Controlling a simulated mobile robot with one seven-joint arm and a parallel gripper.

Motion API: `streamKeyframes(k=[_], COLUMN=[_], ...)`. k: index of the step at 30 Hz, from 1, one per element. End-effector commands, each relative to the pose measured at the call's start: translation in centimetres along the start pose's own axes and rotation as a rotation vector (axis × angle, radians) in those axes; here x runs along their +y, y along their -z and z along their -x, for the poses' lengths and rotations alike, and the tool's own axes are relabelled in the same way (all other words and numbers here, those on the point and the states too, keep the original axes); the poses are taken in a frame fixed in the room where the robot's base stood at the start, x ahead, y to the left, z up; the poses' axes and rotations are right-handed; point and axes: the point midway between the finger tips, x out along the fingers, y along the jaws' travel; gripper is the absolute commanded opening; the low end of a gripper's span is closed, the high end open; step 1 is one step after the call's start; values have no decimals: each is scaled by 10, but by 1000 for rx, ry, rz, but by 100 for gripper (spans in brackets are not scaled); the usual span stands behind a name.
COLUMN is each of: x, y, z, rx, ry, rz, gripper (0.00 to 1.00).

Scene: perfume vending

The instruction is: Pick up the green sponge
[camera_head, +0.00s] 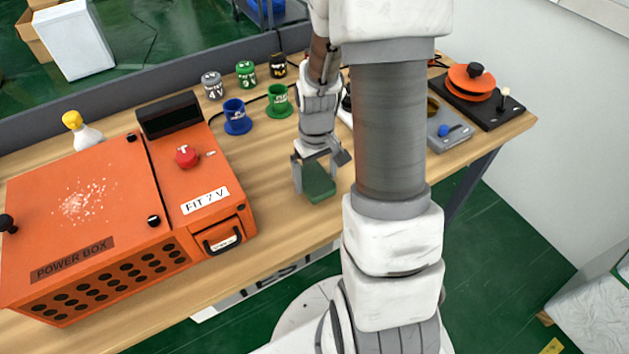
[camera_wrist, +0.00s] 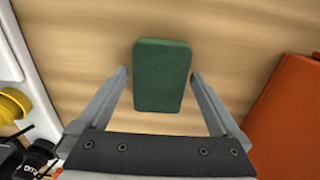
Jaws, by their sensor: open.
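The green sponge (camera_head: 319,188) lies on the wooden table, right of the orange power box in the head view. In the wrist view the sponge (camera_wrist: 161,75) is a dark green block with rounded corners. My gripper (camera_head: 313,180) is over it, pointing down. In the wrist view my gripper (camera_wrist: 159,74) is open, with one finger on each side of the sponge and a gap on both sides. The fingers do not touch it. I cannot tell how far above the table the fingertips are.
The orange power box (camera_head: 110,225) stands on the left. Blue (camera_head: 236,117) and green (camera_head: 279,100) cups and several small labelled batteries (camera_head: 246,74) stand behind. A black and orange device (camera_head: 476,88) is at the right. Bare table lies around the sponge.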

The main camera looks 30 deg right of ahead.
Motion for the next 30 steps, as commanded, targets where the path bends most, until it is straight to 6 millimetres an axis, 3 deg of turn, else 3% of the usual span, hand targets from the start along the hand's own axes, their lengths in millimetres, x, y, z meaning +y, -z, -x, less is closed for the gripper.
streamKeyframes(k=[10, 23, 30], x=[0, 0, 0], y=[0, 0, 0], z=[-9, -8, -7], rx=[1, 1, 2], ry=[0, 0, -1], rz=[0, 0, 0], gripper=[100, 23, 20])
